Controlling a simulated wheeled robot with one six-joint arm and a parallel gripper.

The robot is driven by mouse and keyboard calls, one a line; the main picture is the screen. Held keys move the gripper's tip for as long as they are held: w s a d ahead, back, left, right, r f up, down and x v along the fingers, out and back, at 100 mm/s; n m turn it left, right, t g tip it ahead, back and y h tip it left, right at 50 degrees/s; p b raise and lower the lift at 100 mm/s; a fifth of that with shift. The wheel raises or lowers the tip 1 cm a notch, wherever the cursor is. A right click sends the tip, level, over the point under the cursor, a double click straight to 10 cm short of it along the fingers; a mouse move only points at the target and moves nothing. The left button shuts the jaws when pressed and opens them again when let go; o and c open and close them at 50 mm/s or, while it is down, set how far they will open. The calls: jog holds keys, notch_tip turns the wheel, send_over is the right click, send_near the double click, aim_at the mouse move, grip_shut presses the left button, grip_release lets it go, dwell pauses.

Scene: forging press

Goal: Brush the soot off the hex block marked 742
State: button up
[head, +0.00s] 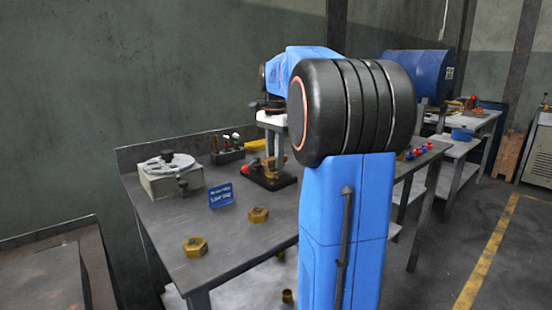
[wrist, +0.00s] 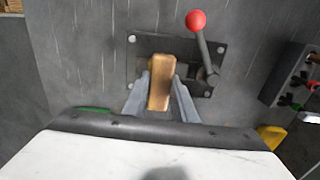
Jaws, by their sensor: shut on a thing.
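My gripper (wrist: 160,88) is shut on a brass-coloured block (wrist: 160,85), held edge-up between the grey fingers over a dark clamp plate (wrist: 140,62). I cannot tell whether the block touches the plate. In the head view my gripper and the block (head: 270,172) are small above the clamp base (head: 262,184), partly hidden by my arm. Two brass hex blocks lie flat on the bench, one near the front edge (head: 195,247) and one further back (head: 258,215). Their marks are too small to read, and no mark shows on the held block. I cannot pick out a brush.
The clamp's lever has a red knob (wrist: 196,20). A dark rack (head: 228,156) with several upright tools stands behind, beside a yellow object (head: 256,145). A grey round-topped device (head: 170,175) and a blue sign (head: 221,195) stand on the bench (head: 230,240). Its front middle is mostly clear.

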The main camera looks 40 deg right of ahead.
jog(key=shift+a, duration=0.6)
jog(key=shift+r, duration=0.1)
jog(key=shift+r, duration=2.85)
jog(key=shift+s, duration=0.1)
